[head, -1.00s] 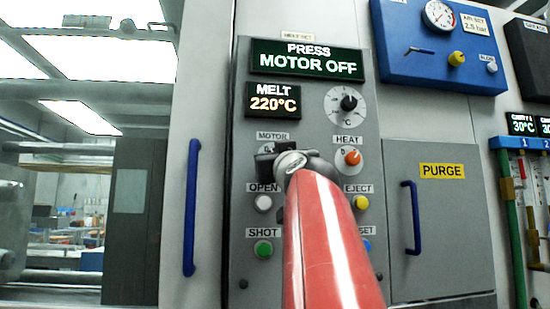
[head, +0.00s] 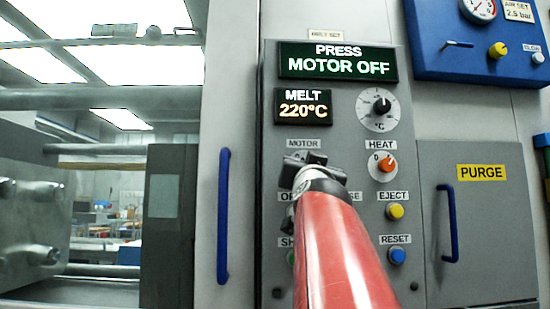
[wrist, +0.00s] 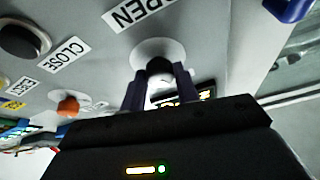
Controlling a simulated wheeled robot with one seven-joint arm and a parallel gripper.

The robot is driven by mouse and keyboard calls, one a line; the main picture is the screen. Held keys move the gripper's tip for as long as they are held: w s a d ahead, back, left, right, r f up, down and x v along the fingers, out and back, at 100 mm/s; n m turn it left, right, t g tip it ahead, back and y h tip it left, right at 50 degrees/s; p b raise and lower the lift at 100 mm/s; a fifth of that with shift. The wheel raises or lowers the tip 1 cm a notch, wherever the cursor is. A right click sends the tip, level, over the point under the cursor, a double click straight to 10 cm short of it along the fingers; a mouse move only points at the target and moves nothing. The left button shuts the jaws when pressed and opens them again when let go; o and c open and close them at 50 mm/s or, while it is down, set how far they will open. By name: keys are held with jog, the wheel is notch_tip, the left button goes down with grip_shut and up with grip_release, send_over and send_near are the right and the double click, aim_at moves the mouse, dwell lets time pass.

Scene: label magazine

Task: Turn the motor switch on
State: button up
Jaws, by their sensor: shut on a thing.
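The motor switch is a dark knob (wrist: 160,65) on a pale round plate in the wrist view. My gripper (wrist: 160,75) is shut on it, one finger on each side. In the head view my gripper (head: 312,172) and red arm cover most of the switch, just under the MOTOR label (head: 303,143). The switch's pointing direction cannot be made out. The press display (head: 338,62) reads MOTOR OFF.
The orange heat knob (head: 387,164) sits right of my gripper. Below are the yellow eject button (head: 395,211) and blue reset button (head: 397,256). Blue handles flank the panel, on the left (head: 223,215) and on the purge door (head: 448,222).

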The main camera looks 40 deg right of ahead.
jog(key=shift+w+a+r+m+g+h+p, duration=0.15)
jog(key=shift+m+g+h, duration=0.6)
jog(key=shift+m, duration=1.4)
jog(key=shift+s+f+m+g+h+p, duration=0.1)
jog(key=shift+m+g+h+p, duration=0.15)
jog(key=shift+m+g, duration=1.4)
jog(key=shift+w+a+r+m+g+h+p, duration=0.15)
jog(key=shift+m+g+h, duration=0.3)
jog(key=shift+m, duration=2.25)
jog(key=shift+d+f, duration=0.1)
jog(key=o, duration=1)
jog(key=shift+c, duration=0.2)
jog(key=shift+s, duration=0.1)
jog(key=b+v, duration=0.2)
jog(key=v, duration=0.5)
jog(key=shift+s+a, duration=0.2)
jog(key=shift+a, duration=0.15)
